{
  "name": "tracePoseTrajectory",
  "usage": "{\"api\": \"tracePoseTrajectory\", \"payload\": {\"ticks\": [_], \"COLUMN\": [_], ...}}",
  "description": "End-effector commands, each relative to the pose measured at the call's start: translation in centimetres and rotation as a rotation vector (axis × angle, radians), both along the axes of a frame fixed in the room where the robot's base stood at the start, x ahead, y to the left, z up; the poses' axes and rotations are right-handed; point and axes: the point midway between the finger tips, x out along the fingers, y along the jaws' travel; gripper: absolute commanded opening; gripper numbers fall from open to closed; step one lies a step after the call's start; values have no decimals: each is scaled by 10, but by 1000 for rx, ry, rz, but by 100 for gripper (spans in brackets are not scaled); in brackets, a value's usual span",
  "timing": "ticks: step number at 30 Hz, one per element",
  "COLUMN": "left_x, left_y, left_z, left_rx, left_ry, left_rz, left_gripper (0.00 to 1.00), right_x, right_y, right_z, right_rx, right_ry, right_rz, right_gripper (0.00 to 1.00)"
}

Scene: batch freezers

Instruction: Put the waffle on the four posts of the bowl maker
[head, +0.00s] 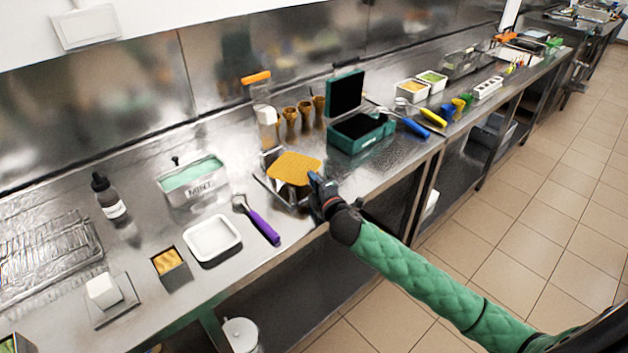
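The waffle (293,168) is a flat, golden, gridded square with rounded corners, lying about level over the steel bowl maker (269,186). The bowl maker stands near the counter's front edge, and the waffle hides most of its top and its posts. I cannot tell whether the waffle touches the posts. My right gripper (315,180) comes in from the front right, with its dark fingers at the waffle's right edge. It appears shut on that edge, though the fingertips are small. My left gripper is out of view.
A purple-handled scoop (262,225) and a white tray (212,238) lie left of the bowl maker. An open green box (359,135) stands to its right. The counter's front edge is close.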

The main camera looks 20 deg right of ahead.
Motion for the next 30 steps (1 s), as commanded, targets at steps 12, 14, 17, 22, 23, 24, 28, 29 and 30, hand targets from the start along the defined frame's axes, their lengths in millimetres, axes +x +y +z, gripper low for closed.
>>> {"api": "tracePoseTrajectory", "payload": {"ticks": [12,14,17,22,23,24,28,29,30], "left_x": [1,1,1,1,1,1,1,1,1], "left_y": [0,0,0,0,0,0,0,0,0], "left_z": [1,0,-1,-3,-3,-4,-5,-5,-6], "left_rx": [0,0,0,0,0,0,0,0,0], "left_ry": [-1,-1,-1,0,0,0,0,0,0], "left_rz": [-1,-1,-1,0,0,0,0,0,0], "left_gripper": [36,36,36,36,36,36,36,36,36], "right_x": [0,0,0,0,0,0,0,0,0], "right_y": [0,0,0,0,0,0,0,0,0], "right_z": [-1,-1,-3,-6,-6,-7,-9,-9,-10], "right_rx": [0,0,0,0,0,0,0,0,0], "right_ry": [0,0,0,0,0,0,0,0,0], "right_rz": [0,0,0,0,0,0,0,0,0], "right_gripper": [0,0,0,0,0,0,0,0,0]}}
